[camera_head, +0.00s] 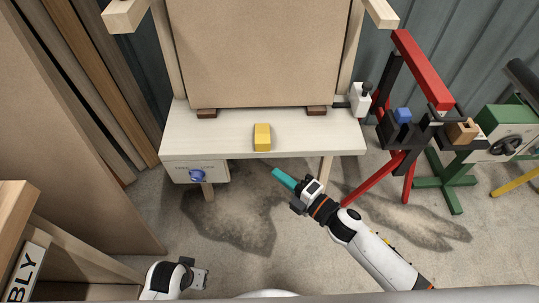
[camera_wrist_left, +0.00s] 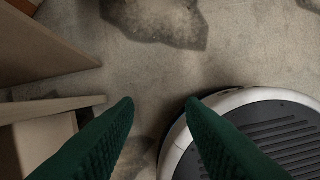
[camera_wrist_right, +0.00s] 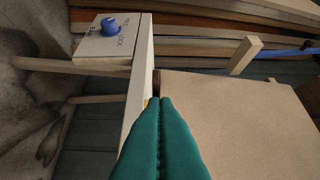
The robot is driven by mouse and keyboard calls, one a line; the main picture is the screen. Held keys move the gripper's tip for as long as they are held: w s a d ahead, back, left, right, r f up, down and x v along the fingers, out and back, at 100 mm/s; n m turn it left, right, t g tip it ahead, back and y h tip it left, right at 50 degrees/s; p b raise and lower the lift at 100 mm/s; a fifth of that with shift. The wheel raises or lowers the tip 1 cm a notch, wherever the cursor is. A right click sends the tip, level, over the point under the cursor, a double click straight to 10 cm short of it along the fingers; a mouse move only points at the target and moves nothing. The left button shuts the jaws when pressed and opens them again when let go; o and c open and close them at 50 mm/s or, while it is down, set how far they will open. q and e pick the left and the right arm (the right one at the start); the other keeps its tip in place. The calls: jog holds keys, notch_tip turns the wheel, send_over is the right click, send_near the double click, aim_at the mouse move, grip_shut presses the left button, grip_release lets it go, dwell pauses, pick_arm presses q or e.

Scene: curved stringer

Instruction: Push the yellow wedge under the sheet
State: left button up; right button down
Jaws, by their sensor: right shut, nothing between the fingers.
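The yellow wedge (camera_head: 262,137) lies on the pale bench (camera_head: 220,135), in front of the brown sheet (camera_head: 262,50). The sheet stands upright, its lower edge on two dark brown blocks (camera_head: 206,113) (camera_head: 316,111). The wedge sits between these blocks and apart from the sheet. My right gripper (camera_head: 283,178) is shut and empty, in front of the bench and right of the wedge. In the right wrist view its teal fingers (camera_wrist_right: 160,102) are together, and a sliver of yellow wedge (camera_wrist_right: 146,102) shows behind them. My left gripper (camera_wrist_left: 160,102) is open and empty, low over the floor.
A white bottle-like item (camera_head: 360,98) stands at the bench's right end. A box with a blue knob (camera_head: 198,175) hangs under its left end. A red stand (camera_head: 408,120) and green machine (camera_head: 495,145) are at right. Wooden boards (camera_head: 85,80) lean at left.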

aim_at(269, 147)
pick_arm(q)
jog(key=shift+w+r+b, duration=0.15)
jog(key=shift+r+b, duration=0.2)
jog(key=shift+r, duration=1)
pick_arm(e)
jog(key=shift+w+a, duration=0.5)
jog(key=shift+w, duration=0.65)
jog(key=shift+w+a, duration=0.5)
jog(key=shift+w, duration=0.7)
jog(key=shift+w+a, duration=0.5)
jog(key=shift+w, duration=0.65)
